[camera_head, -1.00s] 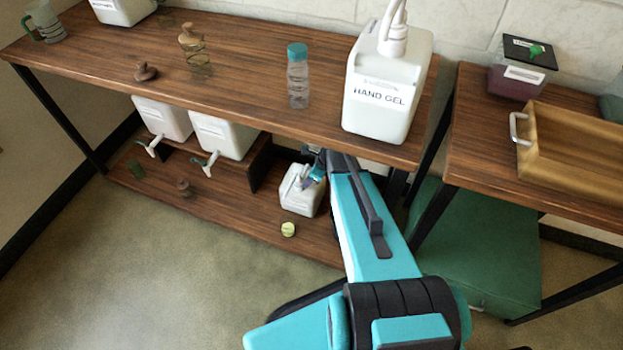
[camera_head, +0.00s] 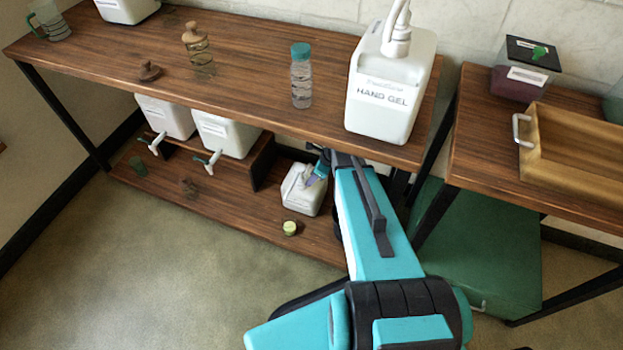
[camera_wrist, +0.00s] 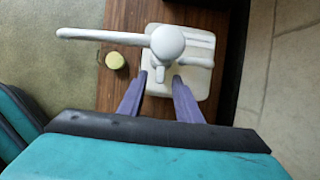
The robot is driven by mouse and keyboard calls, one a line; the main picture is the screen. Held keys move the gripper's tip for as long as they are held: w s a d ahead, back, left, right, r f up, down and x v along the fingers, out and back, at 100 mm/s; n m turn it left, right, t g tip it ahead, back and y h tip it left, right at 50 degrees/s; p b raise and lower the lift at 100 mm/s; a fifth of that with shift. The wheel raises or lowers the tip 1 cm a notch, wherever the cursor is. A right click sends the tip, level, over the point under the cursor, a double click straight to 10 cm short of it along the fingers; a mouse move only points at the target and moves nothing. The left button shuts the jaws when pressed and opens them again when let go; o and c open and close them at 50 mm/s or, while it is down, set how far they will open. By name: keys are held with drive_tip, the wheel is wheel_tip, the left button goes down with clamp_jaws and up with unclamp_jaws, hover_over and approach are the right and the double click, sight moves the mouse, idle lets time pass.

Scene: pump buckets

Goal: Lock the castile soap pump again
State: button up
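A white pump bucket (camera_head: 302,198) stands on the lower shelf below the table's right part. Its label is not readable from here, so I cannot tell whether it is the castile soap. In the wrist view its white pump head (camera_wrist: 167,43) has a long spout pointing left above the bucket lid (camera_wrist: 203,82). My gripper (camera_head: 316,176) is at the pump from the right. In the wrist view the gripper's two purple fingers (camera_wrist: 159,82) are apart, with a short white part of the pump between their tips. I cannot tell whether they touch it.
A small green-topped round item (camera_head: 290,228) lies on the lower shelf (camera_head: 240,222) beside the bucket. The tabletop (camera_head: 245,85) is close above my arm. A large hand gel bucket (camera_head: 385,95) and a teal-capped bottle (camera_head: 301,77) stand on it.

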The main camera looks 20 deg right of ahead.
drive_tip(key=shift+v, duration=2.45)
drive_tip(key=shift+a, duration=0.15)
drive_tip(key=s+a+f+n+g, duration=0.25)
drive_tip(key=s+a+f, duration=0.25)
drive_tip(key=s+a, duration=0.25)
drive_tip(key=s+a+f+n+g, duration=0.25)
drive_tip(key=s+a+f, duration=0.3)
drive_tip(key=a, duration=0.35)
drive_tip(key=s+a+f+n+g+h, duration=0.1)
drive_tip(key=s+a+f+n, duration=0.1)
drive_tip(key=s+n, duration=0.85)
drive_tip(key=s+d+r+n+g+h, duration=0.1)
drive_tip(key=s+d+n+g+h, duration=0.15)
drive_tip(key=s+n, duration=0.85)
wheel_tip(320, 180, up, 14)
drive_tip(key=p, duration=1.4)
drive_tip(key=shift+s+r+n, duration=0.2)
drive_tip(key=shift+s+n, duration=0.15)
drive_tip(key=shift+s, duration=0.05)
